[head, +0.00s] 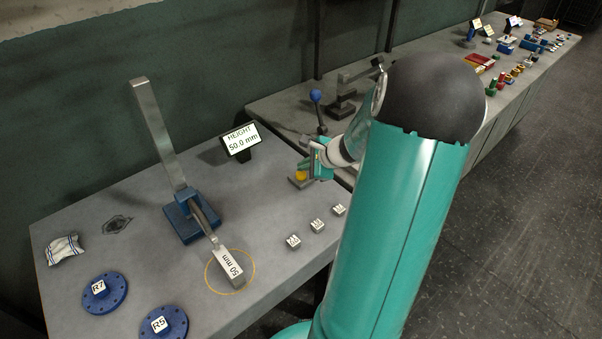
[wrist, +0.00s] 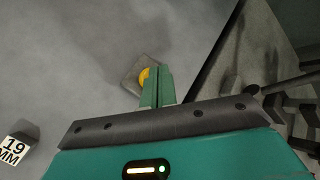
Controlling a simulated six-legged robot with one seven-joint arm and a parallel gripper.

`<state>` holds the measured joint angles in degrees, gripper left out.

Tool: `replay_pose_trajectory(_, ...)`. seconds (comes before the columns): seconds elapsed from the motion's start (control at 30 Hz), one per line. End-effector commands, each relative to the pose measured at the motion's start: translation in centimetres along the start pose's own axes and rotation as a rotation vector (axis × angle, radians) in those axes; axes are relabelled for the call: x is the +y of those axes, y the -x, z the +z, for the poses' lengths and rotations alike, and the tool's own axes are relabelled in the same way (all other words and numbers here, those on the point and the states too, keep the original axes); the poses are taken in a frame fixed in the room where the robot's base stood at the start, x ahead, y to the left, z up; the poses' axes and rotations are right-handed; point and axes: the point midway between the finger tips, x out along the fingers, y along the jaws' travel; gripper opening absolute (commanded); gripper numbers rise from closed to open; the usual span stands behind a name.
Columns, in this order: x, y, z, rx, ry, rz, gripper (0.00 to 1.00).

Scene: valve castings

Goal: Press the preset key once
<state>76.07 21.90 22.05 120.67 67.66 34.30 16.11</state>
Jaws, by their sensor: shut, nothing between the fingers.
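The preset key appears to be a round yellow button (head: 300,176) on a small grey base near the table's right edge. In the wrist view the yellow button (wrist: 144,76) shows just past my fingertips, partly hidden by them. My gripper (head: 309,166) is shut and empty, pointing down close above the button; its green fingers (wrist: 157,72) are together in the wrist view. I cannot tell whether they touch the button. A display (head: 240,140) behind reads "HEIGHT 50.0 mm".
A height gauge on a blue base (head: 180,226) stands mid-table, with a "50 mm" block (head: 230,264) inside a yellow ring. Several small labelled blocks (head: 317,225) lie near the front edge. Blue flanges (head: 108,302) and a cloth (head: 64,249) lie left. A blue-knobbed lever (head: 316,97) stands behind my gripper.

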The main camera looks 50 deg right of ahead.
Motion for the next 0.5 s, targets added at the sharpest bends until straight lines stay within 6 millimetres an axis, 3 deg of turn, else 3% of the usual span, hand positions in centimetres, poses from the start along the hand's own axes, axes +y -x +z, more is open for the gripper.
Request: replay_pose_trajectory(0.5,-0.60,0.75,0.63,0.000,0.004,0.000,0.00)
